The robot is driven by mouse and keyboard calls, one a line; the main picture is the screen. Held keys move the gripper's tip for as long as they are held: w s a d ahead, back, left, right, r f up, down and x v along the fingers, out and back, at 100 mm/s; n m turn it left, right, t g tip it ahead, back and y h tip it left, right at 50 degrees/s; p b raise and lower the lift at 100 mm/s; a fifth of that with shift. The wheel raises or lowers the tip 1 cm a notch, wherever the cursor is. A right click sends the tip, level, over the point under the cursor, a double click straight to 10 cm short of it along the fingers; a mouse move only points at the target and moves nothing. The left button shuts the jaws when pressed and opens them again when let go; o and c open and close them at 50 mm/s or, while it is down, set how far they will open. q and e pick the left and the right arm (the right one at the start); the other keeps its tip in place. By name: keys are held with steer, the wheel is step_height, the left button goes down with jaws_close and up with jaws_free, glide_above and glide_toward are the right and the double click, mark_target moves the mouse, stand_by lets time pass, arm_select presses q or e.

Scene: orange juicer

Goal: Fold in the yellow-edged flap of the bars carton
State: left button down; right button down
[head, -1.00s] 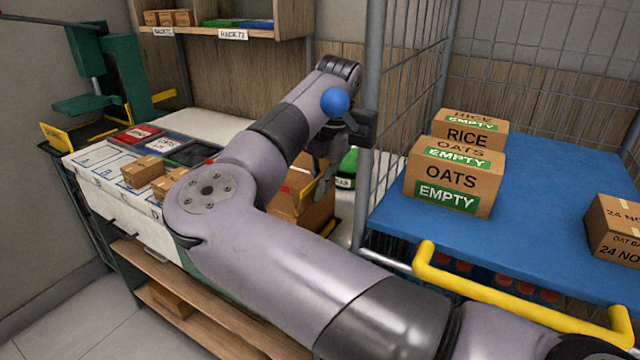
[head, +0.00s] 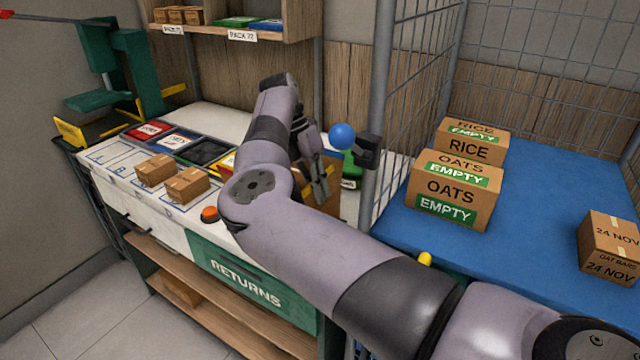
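An open brown carton (head: 328,172) stands on the bench behind my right arm. It is mostly hidden, and I cannot make out its yellow-edged flap or read its label. My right gripper (head: 322,192) points down at this carton, its grey fingers overlapping it in the head view. I cannot tell whether they touch it or how far apart they are. A closed carton marked OAT BARS, 24 NOV (head: 610,248) sits on the blue cart top at the right. My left gripper is not in view.
The blue cart top (head: 540,190) also holds OATS (head: 450,205) and RICE cartons (head: 478,148) marked EMPTY. A wire cage and its post (head: 378,110) stand close to my gripper.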

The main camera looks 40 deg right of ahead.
stand_by(0.3)
steer(key=c, duration=2.3)
jaws_free()
steer(key=o, duration=0.4)
step_height(320, 180, up, 10)
steer(key=shift+f, duration=0.1)
